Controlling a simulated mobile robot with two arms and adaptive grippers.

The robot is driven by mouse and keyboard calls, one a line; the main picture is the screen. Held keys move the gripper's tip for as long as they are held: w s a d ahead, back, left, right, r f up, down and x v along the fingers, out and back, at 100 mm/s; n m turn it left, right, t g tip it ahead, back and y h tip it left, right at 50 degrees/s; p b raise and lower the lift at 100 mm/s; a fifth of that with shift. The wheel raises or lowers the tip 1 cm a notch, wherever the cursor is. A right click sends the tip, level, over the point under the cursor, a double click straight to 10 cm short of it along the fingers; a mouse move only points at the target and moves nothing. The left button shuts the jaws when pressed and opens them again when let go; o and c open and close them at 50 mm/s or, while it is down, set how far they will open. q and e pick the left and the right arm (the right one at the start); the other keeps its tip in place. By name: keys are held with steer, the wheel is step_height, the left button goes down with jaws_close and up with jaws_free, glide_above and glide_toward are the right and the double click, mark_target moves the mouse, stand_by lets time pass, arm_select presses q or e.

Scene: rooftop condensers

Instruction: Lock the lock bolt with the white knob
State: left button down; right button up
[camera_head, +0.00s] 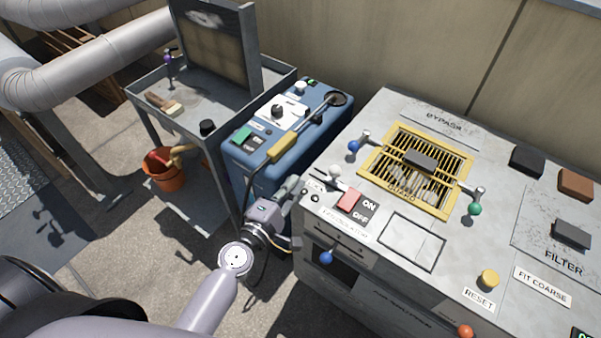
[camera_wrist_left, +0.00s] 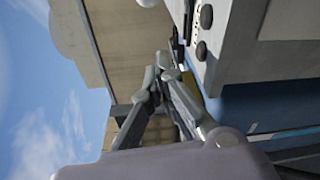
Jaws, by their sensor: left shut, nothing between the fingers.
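The lock bolt's white knob (camera_head: 335,172) is at the left edge of the grey cabinet top, beside a label partly hidden by my gripper. The bolt itself is small, and I cannot tell its position. My left gripper (camera_head: 301,186) is shut and empty. It is just left of the white knob, close to the cabinet's left edge; I cannot tell if it touches anything. In the left wrist view its fingers (camera_wrist_left: 158,85) are together, near the cabinet side, and the white knob cannot be made out. My right gripper is not in view.
Near the knob are a red ON/OFF switch (camera_head: 349,201), a blue knob (camera_head: 354,146) and a yellow guard grille (camera_head: 374,178). A blue box (camera_head: 235,163) stands left of the cabinet (camera_head: 481,237). A grey cart (camera_head: 142,108) and an orange bucket (camera_head: 163,176) are farther left.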

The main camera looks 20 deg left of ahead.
arm_select(q)
steer(key=s+d+f+m+g+h, duration=0.2)
steer(key=s+d+m+g+h, duration=0.35)
steer(key=s+m, duration=0.7)
steer(key=s+a+f+m+g+y, duration=0.4)
steer(key=s+a+m+g+y, duration=0.4)
steer(key=s+a, duration=0.25)
step_height(320, 180, down, 25)
steer(key=s+g+p, duration=0.1)
steer(key=s+p, duration=0.1)
steer(key=s+a+f+g+y+p, duration=0.1)
steer(key=s+a+f, duration=0.2)
steer(key=s+f, duration=1)
steer(key=s, duration=0.3)
steer(key=shift+a+f, duration=0.2)
steer(key=shift+f, duration=0.2)
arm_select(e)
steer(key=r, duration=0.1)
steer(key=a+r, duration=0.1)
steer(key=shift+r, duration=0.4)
